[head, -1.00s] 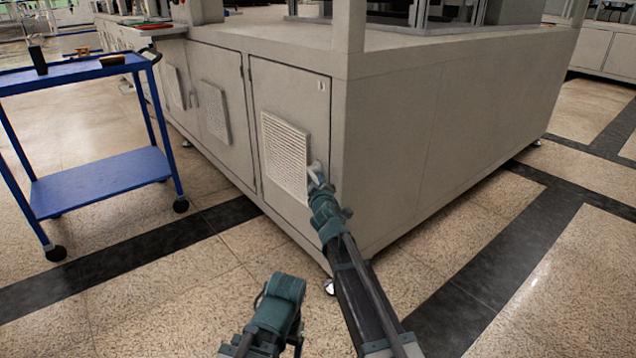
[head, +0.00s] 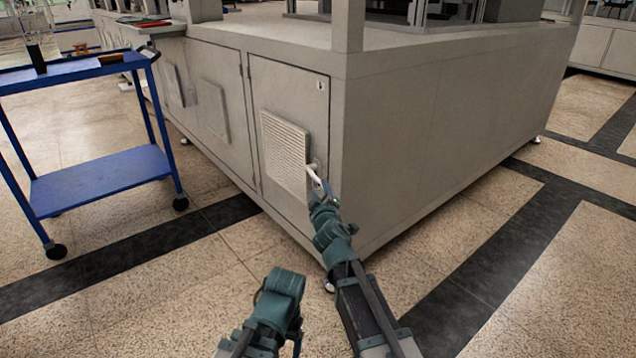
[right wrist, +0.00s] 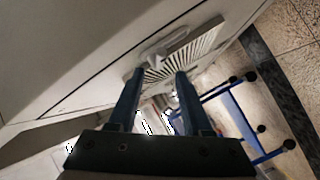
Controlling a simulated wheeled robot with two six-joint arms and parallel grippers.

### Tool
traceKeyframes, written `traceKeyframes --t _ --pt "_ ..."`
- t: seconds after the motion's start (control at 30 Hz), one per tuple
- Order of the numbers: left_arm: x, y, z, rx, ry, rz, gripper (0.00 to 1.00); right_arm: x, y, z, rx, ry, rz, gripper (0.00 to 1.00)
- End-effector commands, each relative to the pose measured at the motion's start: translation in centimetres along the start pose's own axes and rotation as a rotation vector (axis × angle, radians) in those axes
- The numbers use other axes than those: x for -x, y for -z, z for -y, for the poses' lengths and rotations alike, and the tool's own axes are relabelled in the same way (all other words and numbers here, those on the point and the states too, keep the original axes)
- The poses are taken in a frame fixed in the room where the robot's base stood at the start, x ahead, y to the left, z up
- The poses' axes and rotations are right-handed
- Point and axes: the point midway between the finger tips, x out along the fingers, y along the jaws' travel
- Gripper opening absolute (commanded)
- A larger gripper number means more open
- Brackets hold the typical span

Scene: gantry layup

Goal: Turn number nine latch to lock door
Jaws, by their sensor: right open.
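The latch (head: 314,173) is a pale handle at the right edge of a grey cabinet door (head: 288,100), beside its vent grille. It slants down to the right in the head view. In the right wrist view the latch (right wrist: 152,57) lies just beyond the fingertips. My right gripper (head: 323,191) is open and empty, close in front of the latch. Its two fingers (right wrist: 160,74) stand apart in the wrist view, with the latch past the left one; whether they touch cannot be told. The door looks flush with the cabinet. My left arm shows at bottom centre, its jaws hidden.
A blue two-shelf cart (head: 100,180) on wheels stands at the left. The cabinet's corner and side wall (head: 440,140) are right of the latch. Another door with a grille (head: 213,110) is further left. The floor in front is clear.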

Motion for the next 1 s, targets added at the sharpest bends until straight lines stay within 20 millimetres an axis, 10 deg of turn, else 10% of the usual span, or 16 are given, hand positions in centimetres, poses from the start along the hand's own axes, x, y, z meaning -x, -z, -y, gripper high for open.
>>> traceKeyframes --t 0.3,0.7,1.0 --pt "0.6 0.0 0.1 0.0 0.0 0.001 0.77 4.9 0.0 0.0 0.001 0.0 -0.001 0.49" --pt "0.6 0.0 0.1 0.0 0.0 0.001 0.77 5.4 0.0 0.0 0.001 0.0 -0.001 0.49" --pt "5.4 -0.3 0.5 0.0 0.0 0.001 0.77 5.0 1.3 -3.0 -0.197 0.015 0.098 0.0"
